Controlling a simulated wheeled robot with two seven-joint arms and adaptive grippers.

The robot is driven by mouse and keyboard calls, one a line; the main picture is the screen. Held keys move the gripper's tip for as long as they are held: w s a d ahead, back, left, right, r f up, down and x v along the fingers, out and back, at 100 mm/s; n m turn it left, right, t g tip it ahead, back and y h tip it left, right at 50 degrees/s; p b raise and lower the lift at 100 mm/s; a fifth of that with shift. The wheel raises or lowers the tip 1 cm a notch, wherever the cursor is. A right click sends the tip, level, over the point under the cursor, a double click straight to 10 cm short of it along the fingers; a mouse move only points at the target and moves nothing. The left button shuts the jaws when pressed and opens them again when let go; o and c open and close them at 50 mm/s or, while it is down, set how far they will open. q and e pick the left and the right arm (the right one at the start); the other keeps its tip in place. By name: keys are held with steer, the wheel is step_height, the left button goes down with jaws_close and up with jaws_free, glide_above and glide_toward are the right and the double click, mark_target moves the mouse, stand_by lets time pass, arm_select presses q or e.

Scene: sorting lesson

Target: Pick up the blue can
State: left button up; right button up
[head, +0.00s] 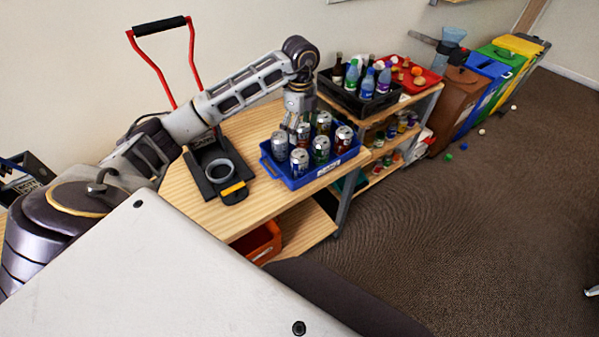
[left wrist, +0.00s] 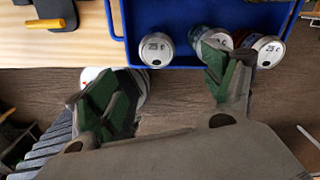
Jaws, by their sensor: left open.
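A blue tray (head: 318,175) on the wooden table holds several upright cans with silver tops. A silver and bluish can (head: 279,146) stands at its left side; I cannot tell surely which one is the blue can. A pale silver can (head: 299,163) stands at the front corner, beside a green can (head: 320,151) and a reddish-brown can (head: 343,139). My left gripper (head: 294,122) is above the tray, pointing down, open and empty. In the left wrist view its spread fingers (left wrist: 165,92) show below the tray; one finger partly covers a can top (left wrist: 212,38). My right gripper is out of view.
A black crate of bottles (head: 362,98) and a red tray (head: 410,75) stand on the shelf to the right. A black device (head: 218,168) with a grey ring lies left of the blue tray. Coloured bins (head: 485,82) stand farther right. The carpet is mostly clear.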

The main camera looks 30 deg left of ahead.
mark_target(299, 153)
arm_select(q)
step_height(299, 153, down, 6)
steer(key=shift+f+p, duration=0.2)
steer(key=shift+p, duration=0.1)
steer(key=shift+f, duration=0.75)
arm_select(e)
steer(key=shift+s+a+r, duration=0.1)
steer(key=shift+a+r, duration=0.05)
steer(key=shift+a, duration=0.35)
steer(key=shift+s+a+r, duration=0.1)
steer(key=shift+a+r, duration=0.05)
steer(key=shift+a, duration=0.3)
arm_select(q)
steer(key=shift+s+f, duration=0.1)
steer(key=shift+f, duration=0.05)
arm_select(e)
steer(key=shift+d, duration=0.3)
arm_select(q)
steer(key=shift+s+f+p, duration=0.15)
steer(key=shift+f+p, duration=0.15)
steer(key=shift+f, duration=0.6)
steer(key=shift+s+f+p, duration=0.1)
steer(key=shift+f+p, duration=0.15)
steer(key=shift+f, duration=0.65)
steer(key=shift+a+f, duration=0.1)
steer(key=shift+f, duration=0.6)
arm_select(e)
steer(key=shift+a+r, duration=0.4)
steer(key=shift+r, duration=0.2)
